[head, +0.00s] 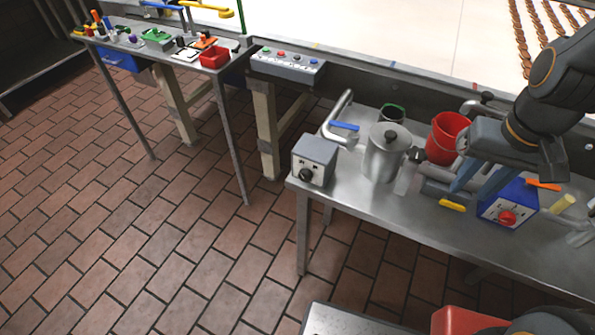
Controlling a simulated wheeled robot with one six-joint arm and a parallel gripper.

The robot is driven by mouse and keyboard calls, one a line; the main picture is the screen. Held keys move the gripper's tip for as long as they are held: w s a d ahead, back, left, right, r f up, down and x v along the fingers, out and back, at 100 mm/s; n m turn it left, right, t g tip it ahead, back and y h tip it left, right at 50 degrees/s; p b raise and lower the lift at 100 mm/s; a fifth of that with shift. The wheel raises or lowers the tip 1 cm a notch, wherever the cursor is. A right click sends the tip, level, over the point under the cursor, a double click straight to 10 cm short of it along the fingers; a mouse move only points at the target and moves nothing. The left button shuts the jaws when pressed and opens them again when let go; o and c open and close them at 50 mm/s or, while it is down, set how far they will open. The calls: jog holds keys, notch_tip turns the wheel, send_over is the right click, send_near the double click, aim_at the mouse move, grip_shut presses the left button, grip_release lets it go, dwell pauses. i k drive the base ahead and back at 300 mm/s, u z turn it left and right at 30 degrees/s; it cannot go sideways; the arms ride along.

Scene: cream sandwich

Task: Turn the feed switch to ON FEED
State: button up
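Two boxes with rotary knobs stand on the steel table, and their labels are too small to read, so I cannot tell which is the feed switch. One is a grey box (315,158) with a black knob (306,174) on its front, at the table's left end. The other is a blue box (520,197) with a white front plate and a red knob (507,217), at the right. My gripper (469,193) has two blue fingers, spread apart with nothing seen between them. It hangs just left of the blue box, partly in front of it; I cannot tell whether they touch.
On the steel table (400,222) stand a lidded metal pot (384,158), a red bucket (446,137) and a bent pipe with a blue lever (344,126). A yellow item (452,206) lies near the gripper. A button panel (287,66) stands farther back.

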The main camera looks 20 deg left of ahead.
aim_at(305, 175)
jog(key=u, duration=0.75)
jog(key=k, duration=0.3)
jog(key=u, duration=0.75)
jog(key=i, duration=0.35)
jog(key=z, duration=1.2)
jog(key=k, duration=0.85)
jog(key=u, duration=0.65)
